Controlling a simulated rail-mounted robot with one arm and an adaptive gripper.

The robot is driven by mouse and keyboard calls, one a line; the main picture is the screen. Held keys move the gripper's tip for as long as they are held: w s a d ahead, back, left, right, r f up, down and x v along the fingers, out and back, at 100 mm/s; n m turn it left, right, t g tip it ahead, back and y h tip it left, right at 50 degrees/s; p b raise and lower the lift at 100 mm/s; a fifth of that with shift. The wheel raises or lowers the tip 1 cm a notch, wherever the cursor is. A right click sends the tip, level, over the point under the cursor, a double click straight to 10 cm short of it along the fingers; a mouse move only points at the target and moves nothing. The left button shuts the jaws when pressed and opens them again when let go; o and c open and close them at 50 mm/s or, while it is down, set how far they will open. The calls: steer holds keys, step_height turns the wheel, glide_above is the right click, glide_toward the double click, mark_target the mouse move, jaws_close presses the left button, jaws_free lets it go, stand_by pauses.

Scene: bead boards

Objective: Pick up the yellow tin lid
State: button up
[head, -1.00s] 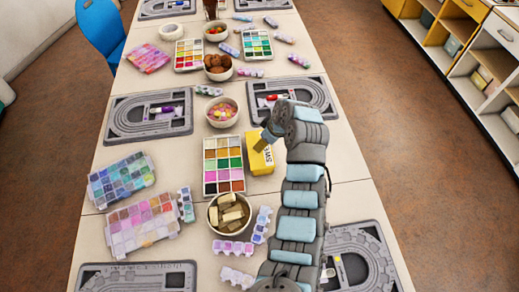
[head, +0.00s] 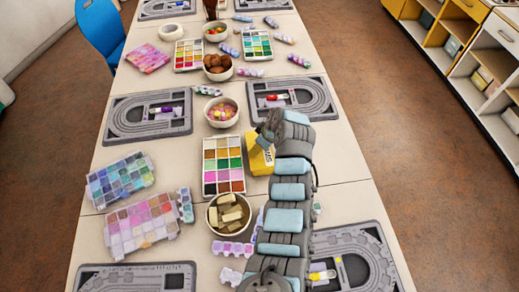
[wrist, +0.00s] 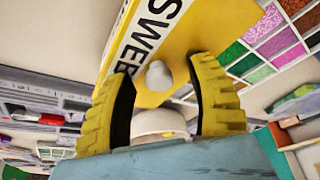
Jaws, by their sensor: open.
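The yellow tin (head: 262,160) stands on the table beside a palette of coloured squares, partly hidden by my arm. In the wrist view its lid (wrist: 148,92) is yellow with a pale grey knob (wrist: 158,76), and black lettering on white runs along the tin (wrist: 150,30). My gripper (wrist: 160,80) is open, its two yellow ribbed fingers on either side of the knob with gaps showing. I cannot tell how far above the lid they are. In the head view my gripper (head: 267,138) is at the tin's far upper edge, its fingers not clearly visible.
The colour palette (head: 223,166) is close on the tin's left. A bowl of tan blocks (head: 229,214) is nearer, and a bowl of pink beads (head: 220,112) is beyond. Grey bead boards (head: 292,97) lie around. Bare table is clear to the right of my arm (head: 340,160).

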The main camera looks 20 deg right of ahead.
steer(key=shift+c, duration=0.2)
jaws_close()
